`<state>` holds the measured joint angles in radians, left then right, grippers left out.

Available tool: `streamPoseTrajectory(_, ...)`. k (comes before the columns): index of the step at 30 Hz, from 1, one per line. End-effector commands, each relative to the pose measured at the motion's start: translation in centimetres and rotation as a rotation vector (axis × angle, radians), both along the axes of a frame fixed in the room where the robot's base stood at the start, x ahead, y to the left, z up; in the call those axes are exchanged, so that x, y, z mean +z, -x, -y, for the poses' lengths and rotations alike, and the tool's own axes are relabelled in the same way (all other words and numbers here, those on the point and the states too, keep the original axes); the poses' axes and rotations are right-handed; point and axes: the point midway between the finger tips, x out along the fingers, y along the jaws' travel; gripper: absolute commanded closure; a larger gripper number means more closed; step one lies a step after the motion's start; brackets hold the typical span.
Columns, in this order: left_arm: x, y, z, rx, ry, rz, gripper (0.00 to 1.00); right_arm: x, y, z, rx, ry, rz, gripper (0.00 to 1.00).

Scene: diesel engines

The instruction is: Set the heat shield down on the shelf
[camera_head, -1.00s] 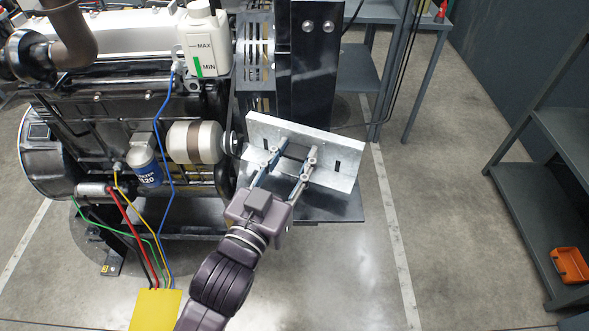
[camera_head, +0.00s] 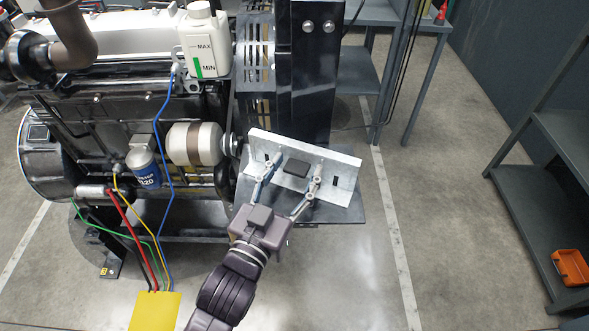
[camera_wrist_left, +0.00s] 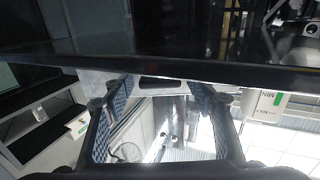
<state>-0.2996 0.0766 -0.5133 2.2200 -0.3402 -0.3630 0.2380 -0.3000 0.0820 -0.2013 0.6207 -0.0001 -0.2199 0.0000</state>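Whether a fingertip still touches the shield is unclear. My right gripper is not in view.
The engine (camera_head: 100,130) with a white tank (camera_head: 205,45) and a cylindrical part (camera_head: 193,144) stands left of the shelf. A black post (camera_head: 312,75) rises behind the shield. Open floor (camera_head: 430,200) lies to the right, before a grey rack (camera_head: 530,190) with an orange bin (camera_head: 571,267).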

Motion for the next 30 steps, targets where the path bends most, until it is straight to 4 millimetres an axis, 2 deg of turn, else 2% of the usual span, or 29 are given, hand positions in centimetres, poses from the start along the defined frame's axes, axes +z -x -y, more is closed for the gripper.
streamPoseTrajectory(5,0.5,0.0,0.0,0.0,0.0,0.001,0.48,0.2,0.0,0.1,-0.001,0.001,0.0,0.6)
streamPoseTrajectory(8,0.2,0.8,-0.3,0.0,0.0,-0.003,0.48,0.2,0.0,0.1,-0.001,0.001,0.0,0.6)
streamPoseTrajectory(21,0.1,8.1,-3.4,0.001,-0.002,-0.005,0.48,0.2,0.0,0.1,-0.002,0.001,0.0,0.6)
streamPoseTrajectory(30,0.2,10.8,-4.5,0.001,-0.001,-0.002,0.48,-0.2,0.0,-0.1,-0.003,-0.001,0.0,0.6)
